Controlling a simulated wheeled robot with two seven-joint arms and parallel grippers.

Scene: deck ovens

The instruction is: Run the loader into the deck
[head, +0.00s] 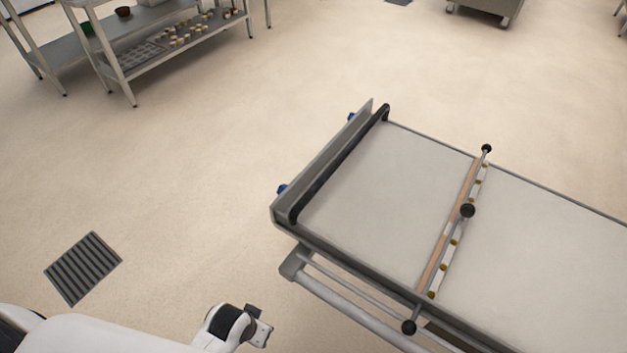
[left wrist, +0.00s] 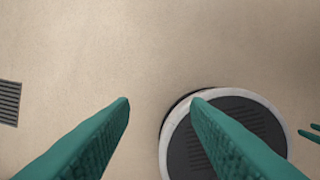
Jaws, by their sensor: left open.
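The loader (head: 375,185) is a long flat pale bed with a grey frame in the head view, running off the right edge. A dark roller bar crosses its left end, and a grey rail (head: 345,302) runs along its near side. A crossbar (head: 452,232) with black knobs lies across the bed. In the head view my left arm ends short of the loader's near left corner. Two teal fingertips of my right gripper (left wrist: 307,130) show at the right edge. No oven deck is in view.
A metal shelf table (head: 175,45) with small items stands at the back left. A grey wheeled cabinet (head: 486,8) is at the top. A floor drain (head: 83,268) lies at the lower left.

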